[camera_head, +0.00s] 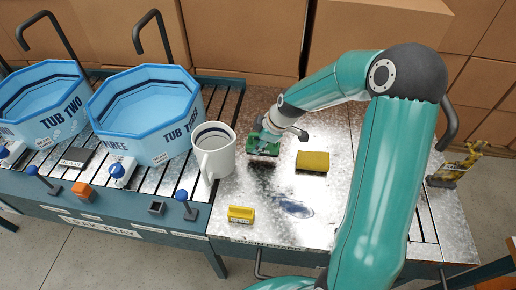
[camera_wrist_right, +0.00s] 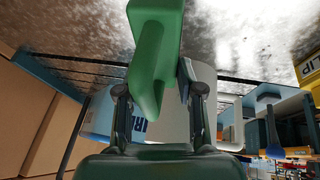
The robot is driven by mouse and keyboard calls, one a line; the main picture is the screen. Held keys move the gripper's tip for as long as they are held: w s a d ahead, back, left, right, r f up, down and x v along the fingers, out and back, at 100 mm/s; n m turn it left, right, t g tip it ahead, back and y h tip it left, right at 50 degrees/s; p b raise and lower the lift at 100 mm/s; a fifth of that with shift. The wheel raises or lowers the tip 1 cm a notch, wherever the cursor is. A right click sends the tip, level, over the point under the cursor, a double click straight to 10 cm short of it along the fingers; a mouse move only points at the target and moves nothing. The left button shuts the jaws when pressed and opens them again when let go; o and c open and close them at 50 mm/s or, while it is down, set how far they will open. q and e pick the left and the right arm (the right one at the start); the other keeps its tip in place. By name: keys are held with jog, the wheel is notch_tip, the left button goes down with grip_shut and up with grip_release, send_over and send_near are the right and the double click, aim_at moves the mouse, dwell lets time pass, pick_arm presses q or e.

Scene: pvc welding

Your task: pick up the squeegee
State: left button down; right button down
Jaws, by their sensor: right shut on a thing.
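The green squeegee (camera_head: 263,147) is at the right gripper's tip in the head view, over the metal tabletop just right of the white mug. My right gripper (camera_head: 272,133) reaches down to it from above. In the right wrist view, the green squeegee (camera_wrist_right: 155,45) sits between the two fingers of the right gripper (camera_wrist_right: 160,97), which are shut on it. Its far end runs out of the top of that view. I cannot tell whether it touches the tabletop. My left gripper is not in view.
A white mug (camera_head: 214,152) stands close left of the right gripper. A yellow block (camera_head: 313,161) lies to the right, and a small yellow piece (camera_head: 241,214) near the front. Blue tubs (camera_head: 150,115) stand at left, cardboard boxes (camera_head: 245,38) behind. Tabletop is clear at front right.

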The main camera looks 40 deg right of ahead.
notch_tip(320, 180, up, 17)
jog(key=shift+f, duration=0.15)
